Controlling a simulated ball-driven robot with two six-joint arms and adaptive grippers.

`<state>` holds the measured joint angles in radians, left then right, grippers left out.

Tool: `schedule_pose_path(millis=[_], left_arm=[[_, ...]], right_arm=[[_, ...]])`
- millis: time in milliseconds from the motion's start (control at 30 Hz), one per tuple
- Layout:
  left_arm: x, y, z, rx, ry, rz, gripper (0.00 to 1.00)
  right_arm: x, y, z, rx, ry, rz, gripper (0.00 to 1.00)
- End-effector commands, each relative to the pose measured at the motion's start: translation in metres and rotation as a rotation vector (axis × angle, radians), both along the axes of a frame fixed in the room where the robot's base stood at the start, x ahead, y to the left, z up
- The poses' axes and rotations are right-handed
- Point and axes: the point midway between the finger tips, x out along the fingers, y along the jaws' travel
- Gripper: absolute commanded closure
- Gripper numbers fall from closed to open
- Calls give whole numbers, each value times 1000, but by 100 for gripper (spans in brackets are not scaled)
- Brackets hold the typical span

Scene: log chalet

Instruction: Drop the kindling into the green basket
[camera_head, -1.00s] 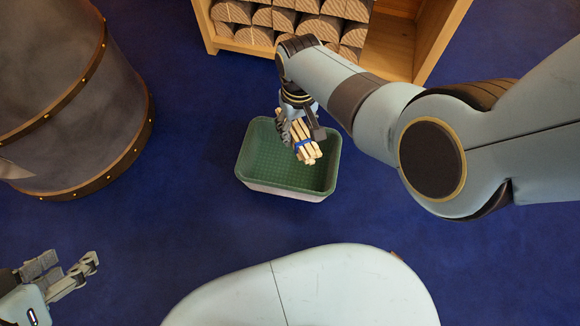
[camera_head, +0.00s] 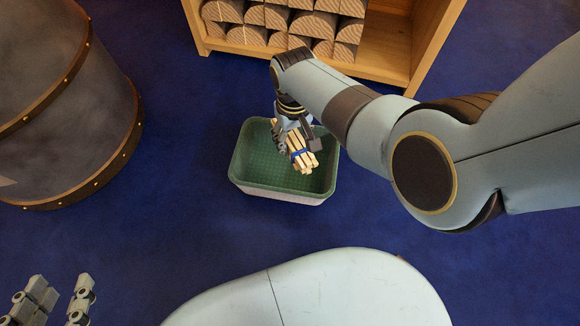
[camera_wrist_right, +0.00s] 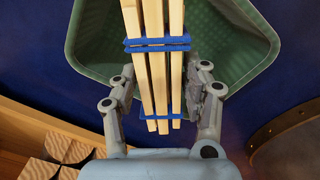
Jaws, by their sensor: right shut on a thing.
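The kindling (camera_head: 302,152) is a bundle of pale sticks with a blue band. In the right wrist view the kindling (camera_wrist_right: 155,65) shows two blue bands and lies between the fingers. My right gripper (camera_head: 295,138) is shut on it and holds it over the green basket (camera_head: 250,165). The basket is a rectangular tub on the floor, with its bare green inside floor visible; its rim also shows behind the bundle in the right wrist view (camera_wrist_right: 85,40). My left gripper (camera_head: 58,300) is at the lower left, its fingers apart and empty, away from the basket.
A wooden rack (camera_head: 385,55) with several split logs (camera_head: 290,20) stands just behind the basket. A large riveted metal drum (camera_head: 70,120) stands at the left. Blue carpet (camera_head: 180,190) is clear between drum and basket. My own pale body fills the bottom middle.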

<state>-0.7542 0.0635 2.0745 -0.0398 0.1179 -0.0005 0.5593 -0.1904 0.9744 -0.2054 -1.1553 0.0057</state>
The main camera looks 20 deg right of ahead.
Motion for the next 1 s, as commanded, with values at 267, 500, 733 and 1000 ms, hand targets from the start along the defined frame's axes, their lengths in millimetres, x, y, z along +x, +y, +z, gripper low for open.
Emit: schedule_pose_path(millis=[267, 500, 733, 1000], left_arm=[[0, 0, 0, 0, 1, 0, 60], [0, 0, 1, 0, 0, 0, 60], [8, 0, 26, 0, -31, 0, 60], [21, 0, 72, 0, -82, 1, 60]], right_arm=[[0, 0, 0, 0, 0, 0, 26], [0, 0, 1, 0, 0, 0, 26], [3, 0, 26, 0, -7, 0, 26], [-3, -2, 62, -3, -1, 6, 26]])
